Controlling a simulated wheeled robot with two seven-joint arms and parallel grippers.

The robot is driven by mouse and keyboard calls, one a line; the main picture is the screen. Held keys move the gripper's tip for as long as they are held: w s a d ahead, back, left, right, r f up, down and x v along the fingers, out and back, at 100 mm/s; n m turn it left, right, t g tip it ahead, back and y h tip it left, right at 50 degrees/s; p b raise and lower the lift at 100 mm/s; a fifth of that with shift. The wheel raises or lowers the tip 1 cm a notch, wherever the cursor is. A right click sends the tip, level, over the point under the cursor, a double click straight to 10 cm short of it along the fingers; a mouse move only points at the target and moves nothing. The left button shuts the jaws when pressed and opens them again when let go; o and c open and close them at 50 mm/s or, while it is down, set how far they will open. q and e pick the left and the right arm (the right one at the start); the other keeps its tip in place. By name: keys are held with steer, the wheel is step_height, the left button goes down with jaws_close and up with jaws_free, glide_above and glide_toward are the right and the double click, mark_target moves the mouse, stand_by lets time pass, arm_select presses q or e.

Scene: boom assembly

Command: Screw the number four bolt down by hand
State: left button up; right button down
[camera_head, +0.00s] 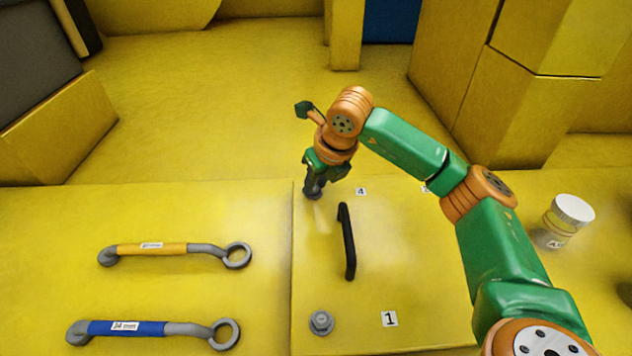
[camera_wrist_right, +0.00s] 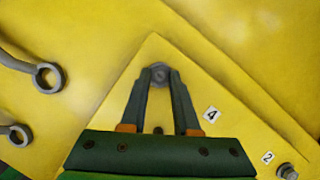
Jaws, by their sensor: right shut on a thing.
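My right gripper (camera_head: 314,186) points down at the far left corner of the raised yellow panel (camera_head: 420,270), beside the label 4 (camera_head: 361,191). In the right wrist view, the right gripper's fingers (camera_wrist_right: 160,78) are shut on the grey number four bolt (camera_wrist_right: 160,72), whose round head shows between the tips. The label 4 (camera_wrist_right: 211,114) lies to the right of the fingers there. How deep the bolt sits is hidden. My left gripper is not in view.
A black handle (camera_head: 347,241) stands on the panel near the gripper. A grey bolt (camera_head: 321,322) sits by the label 1 (camera_head: 389,319). Orange (camera_head: 170,250) and blue (camera_head: 150,329) wrenches lie left. A white-lidded jar (camera_head: 567,217) stands right. Another bolt (camera_wrist_right: 287,172) is by label 2.

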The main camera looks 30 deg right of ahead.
mark_target(324, 203)
steer(key=shift+r, duration=0.1)
steer(key=c, duration=0.6)
jaws_free()
steer(key=shift+c, duration=0.2)
steer(key=b+v, duration=0.1)
steer(key=v, duration=0.5)
steer(key=shift+s+r+b, duration=0.15)
steer(key=shift+b, duration=0.15)
steer(key=shift+s+r, duration=0.15)
steer(key=shift+r, duration=0.15)
steer(key=shift+d, duration=0.1)
